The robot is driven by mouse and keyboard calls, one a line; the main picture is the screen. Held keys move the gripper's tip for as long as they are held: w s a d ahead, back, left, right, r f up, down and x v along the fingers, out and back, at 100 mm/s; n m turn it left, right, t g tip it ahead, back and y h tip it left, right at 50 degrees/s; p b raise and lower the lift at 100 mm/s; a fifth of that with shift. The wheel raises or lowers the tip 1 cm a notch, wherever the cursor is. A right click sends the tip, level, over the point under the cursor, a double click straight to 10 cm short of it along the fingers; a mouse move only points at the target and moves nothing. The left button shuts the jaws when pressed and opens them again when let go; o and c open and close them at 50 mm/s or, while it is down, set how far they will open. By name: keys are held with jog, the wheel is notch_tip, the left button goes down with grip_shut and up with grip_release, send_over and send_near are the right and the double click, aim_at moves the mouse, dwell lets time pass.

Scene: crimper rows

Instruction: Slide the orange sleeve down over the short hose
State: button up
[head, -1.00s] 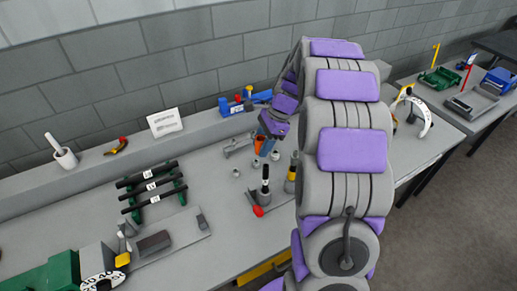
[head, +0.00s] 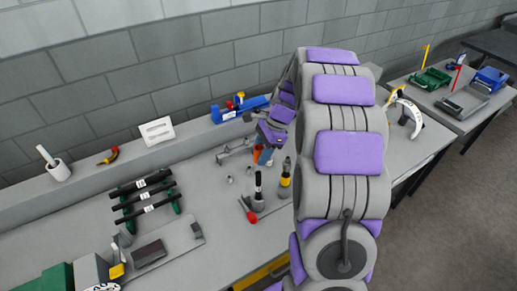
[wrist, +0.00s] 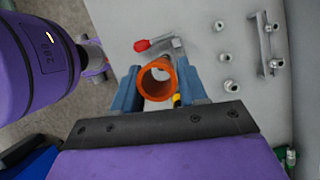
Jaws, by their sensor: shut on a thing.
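My gripper (wrist: 158,88) is shut on the orange sleeve (wrist: 143,88), an open tube held between two blue fingers in the wrist view. Pale grey shows through its bore. In the head view the sleeve (head: 257,153) hangs below the gripper, above and behind two upright hoses. One is black with a white band (head: 258,186); the other has a yellow band (head: 285,181). I cannot tell for sure which is the short hose. In the wrist view a yellow bit (wrist: 177,99) shows beside the sleeve's lower right. The sleeve looks apart from both hoses.
A red-handled tool (head: 246,210) lies by the black hose. Small grey fittings (wrist: 227,57) and a grey bracket (wrist: 265,45) are nearby. Black bars on a green rack (head: 145,194) are at the left. A blue block (head: 240,109) stands on the back ledge.

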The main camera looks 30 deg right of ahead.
jog(key=shift+a+f, duration=0.2)
jog(key=shift+f, duration=0.9)
jog(key=shift+a+f, duration=0.15)
jog(key=shift+f, duration=0.95)
jog(key=shift+d, duration=0.15)
jog(key=shift+d, duration=0.3)
jog(key=shift+a, duration=0.1)
jog(key=shift+a+p, duration=0.3)
